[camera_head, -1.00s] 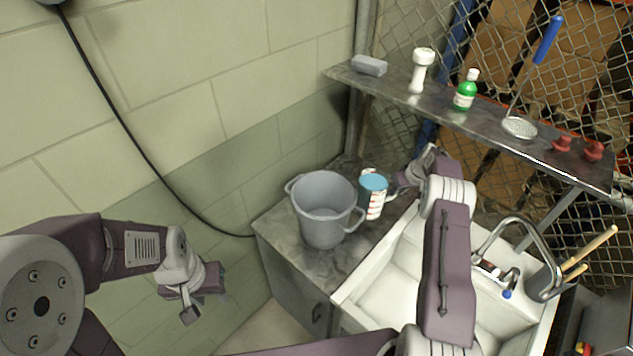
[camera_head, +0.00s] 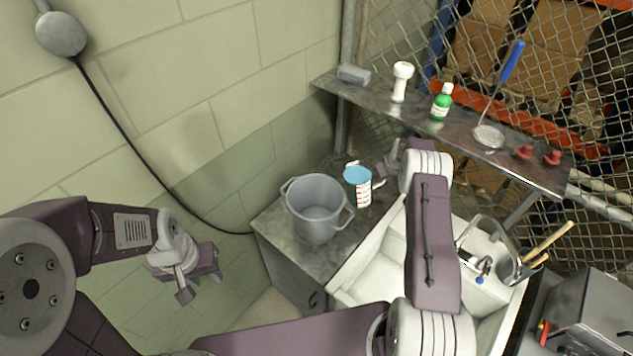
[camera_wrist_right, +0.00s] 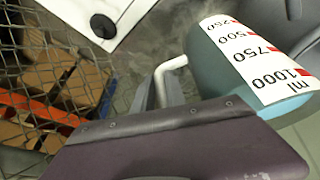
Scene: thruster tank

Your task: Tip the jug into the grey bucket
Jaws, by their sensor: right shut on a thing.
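My right gripper (camera_head: 383,178) comes from the right and is shut on the jug's handle. In the right wrist view the jug's scale label (camera_wrist_right: 258,58) fills the right side, and its pale handle (camera_wrist_right: 160,82) is at the gripper, whose fingers are partly hidden. My left gripper (camera_head: 203,279) is open and empty, left of the counter.
A white sink (camera_head: 376,278) with a tap (camera_head: 497,238) adjoins the counter (camera_head: 281,236). Above, a metal shelf (camera_head: 455,137) holds a green bottle (camera_head: 441,104), a white object (camera_head: 401,82) and a skimmer (camera_head: 489,137). A block wall stands on the left.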

